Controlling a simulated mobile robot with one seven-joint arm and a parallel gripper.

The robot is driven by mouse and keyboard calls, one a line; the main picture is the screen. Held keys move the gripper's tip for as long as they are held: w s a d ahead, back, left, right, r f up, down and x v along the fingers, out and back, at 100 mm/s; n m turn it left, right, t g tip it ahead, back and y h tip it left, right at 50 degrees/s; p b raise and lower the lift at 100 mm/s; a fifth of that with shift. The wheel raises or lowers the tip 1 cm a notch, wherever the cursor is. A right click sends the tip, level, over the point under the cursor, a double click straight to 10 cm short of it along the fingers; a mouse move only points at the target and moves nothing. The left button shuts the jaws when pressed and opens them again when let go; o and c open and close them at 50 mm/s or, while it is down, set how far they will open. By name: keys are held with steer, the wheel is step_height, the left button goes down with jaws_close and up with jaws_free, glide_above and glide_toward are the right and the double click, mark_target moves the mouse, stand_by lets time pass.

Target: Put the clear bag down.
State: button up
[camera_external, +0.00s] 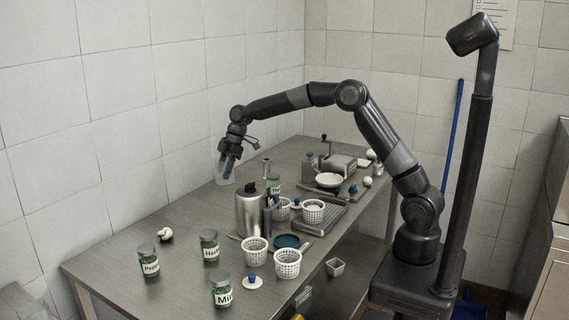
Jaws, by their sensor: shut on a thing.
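The clear bag (222,172) is a pale, see-through shape at the far left side of the steel table, close to the tiled wall. My gripper (227,168) points down at the bag and is shut on it; the bag hangs around and below the fingers. Whether the bag's lower edge touches the tabletop cannot be told from this view. The fingers are partly seen through the clear material.
The steel table (120,257) holds a metal canister (250,211), white perforated baskets (288,263), labelled jars (210,245) and a white bowl (329,180). The tabletop left of the canister is mostly clear. The tiled wall (110,110) stands close behind my gripper.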

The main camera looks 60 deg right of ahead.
steer(key=s+d+m+t+h, duration=0.25)
steer(key=d+m, duration=0.45)
steer(key=d, duration=1.1)
steer(key=shift+g+y, duration=0.25)
steer(key=shift+w+a+f, duration=0.85)
steer(key=shift+a+f, duration=0.8)
steer(key=shift+f, duration=0.1)
steer(key=shift+w+a+f, duration=0.8)
steer(key=shift+a+f, duration=0.8)
steer(key=shift+f, duration=0.2)
steer(key=shift+w+a+f, duration=0.85)
steer(key=shift+a+f, duration=0.8)
steer(key=shift+f, duration=0.1)
steer(key=shift+m, duration=0.3)
steer(key=o, duration=0.9)
steer(key=shift+f, duration=0.1)
steer(key=shift+o, duration=0.2)
